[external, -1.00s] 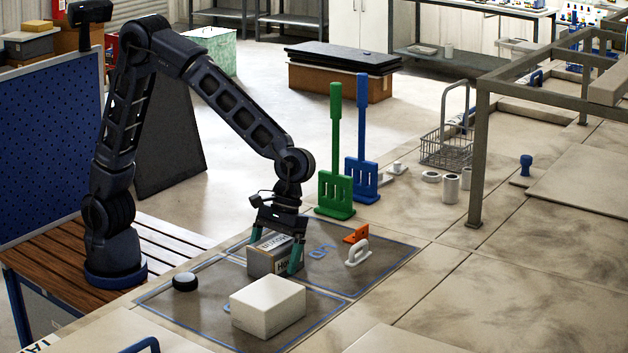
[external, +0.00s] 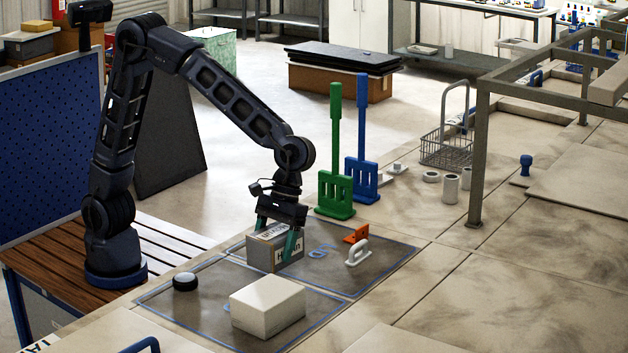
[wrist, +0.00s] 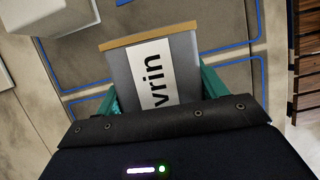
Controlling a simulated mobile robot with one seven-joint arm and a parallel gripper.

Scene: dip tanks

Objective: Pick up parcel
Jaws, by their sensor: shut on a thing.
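The parcel is a grey box (external: 260,254) with a white printed label and a tan edge. It also fills the middle of the wrist view (wrist: 185,70), where part of a word shows on its label. My gripper (external: 278,238) is shut on the parcel, with teal fingers on two opposite sides. The same gripper shows in the wrist view (wrist: 158,92). The parcel is held over the blue-outlined dark mat area; it looks slightly raised, though the gap beneath is hard to see.
A white box (external: 268,307) stands just in front of the parcel. A black round knob (external: 185,282) lies to the left. Orange (external: 356,235) and white (external: 358,252) handle pieces lie to the right. Green (external: 335,193) and blue (external: 362,180) upright tools stand behind.

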